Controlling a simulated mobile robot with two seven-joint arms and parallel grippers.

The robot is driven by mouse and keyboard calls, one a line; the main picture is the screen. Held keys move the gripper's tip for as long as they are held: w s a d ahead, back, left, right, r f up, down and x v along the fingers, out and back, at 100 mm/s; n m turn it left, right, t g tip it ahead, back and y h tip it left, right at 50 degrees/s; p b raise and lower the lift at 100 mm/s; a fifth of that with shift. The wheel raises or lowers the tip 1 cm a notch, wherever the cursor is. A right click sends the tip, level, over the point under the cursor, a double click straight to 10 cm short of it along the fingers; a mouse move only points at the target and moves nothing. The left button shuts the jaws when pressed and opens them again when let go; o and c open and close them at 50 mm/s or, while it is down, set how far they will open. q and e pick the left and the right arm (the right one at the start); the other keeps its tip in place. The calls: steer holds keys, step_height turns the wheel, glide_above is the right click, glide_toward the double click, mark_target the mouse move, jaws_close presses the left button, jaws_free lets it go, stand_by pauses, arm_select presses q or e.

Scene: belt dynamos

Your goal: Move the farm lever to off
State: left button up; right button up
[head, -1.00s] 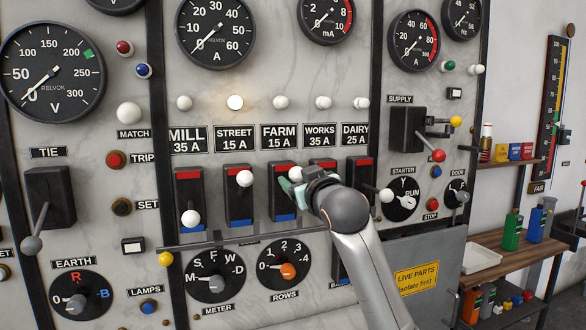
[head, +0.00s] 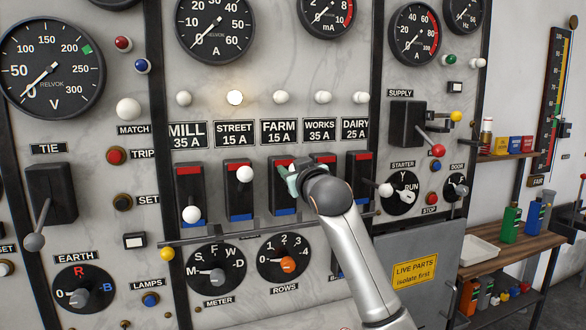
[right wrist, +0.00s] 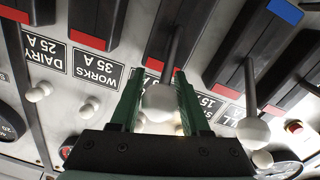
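The farm lever is a white ball knob (right wrist: 160,102) on a dark rod, on a black switch block (head: 283,203) with a red top band and blue bottom band, under the FARM 15 A label (head: 279,132). The lever stands at the red upper end. My right gripper (head: 291,178) is at this lever. In the right wrist view its green fingers (right wrist: 161,92) stand either side of the knob, apparently open, with any contact unclear. My left gripper is not in view.
The street knob (head: 245,174) is up, close left of my gripper; the mill knob (head: 191,214) is down. A dark rail (head: 230,237) runs below the switches. The works switch (head: 325,160) is partly behind my gripper. The street lamp (head: 235,97) is lit.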

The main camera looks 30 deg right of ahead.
jaws_close()
stand_by(1.0)
